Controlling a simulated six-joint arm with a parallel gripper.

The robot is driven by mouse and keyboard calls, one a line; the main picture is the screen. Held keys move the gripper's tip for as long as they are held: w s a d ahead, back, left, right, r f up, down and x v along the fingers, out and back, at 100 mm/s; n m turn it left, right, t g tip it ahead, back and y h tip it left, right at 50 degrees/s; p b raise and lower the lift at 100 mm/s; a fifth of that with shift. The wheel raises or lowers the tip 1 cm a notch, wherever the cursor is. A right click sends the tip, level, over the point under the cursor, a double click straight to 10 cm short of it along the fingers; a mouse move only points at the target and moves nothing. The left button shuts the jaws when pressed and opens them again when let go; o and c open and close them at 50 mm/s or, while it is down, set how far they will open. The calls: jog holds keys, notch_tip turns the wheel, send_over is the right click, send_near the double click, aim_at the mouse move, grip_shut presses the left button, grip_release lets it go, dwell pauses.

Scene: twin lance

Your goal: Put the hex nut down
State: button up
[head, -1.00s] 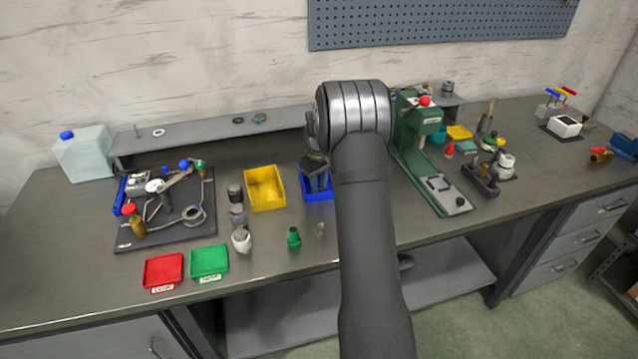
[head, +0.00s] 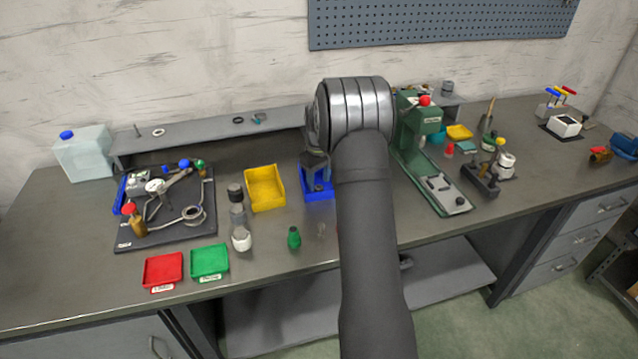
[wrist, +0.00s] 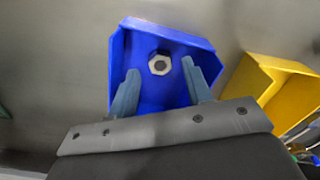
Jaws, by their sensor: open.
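The hex nut (wrist: 159,64), pale with a dark hole, lies inside the blue bin (wrist: 175,34) in the wrist view, apart from both fingers. My gripper (wrist: 160,75) is open, its two grey-blue fingers spread to either side below the nut in the picture, with nothing between them. In the head view, my gripper (head: 318,176) hangs over the blue bin (head: 318,196); my arm covers part of that area, and I cannot make out the nut there.
A yellow bin (head: 265,188) stands just left of the blue one. The green press (head: 425,165) stands to the right. A green bottle (head: 293,238) and small red (head: 163,271) and green trays (head: 209,262) are nearer the front edge. A raised shelf runs behind.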

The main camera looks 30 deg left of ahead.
aim_at(319, 187)
notch_tip(319, 187, up, 10)
jog(key=shift+r, duration=0.15)
dwell(0.4)
notch_tip(319, 187, down, 12)
jog(key=shift+f, duration=0.1)
jog(key=shift+r, duration=2)
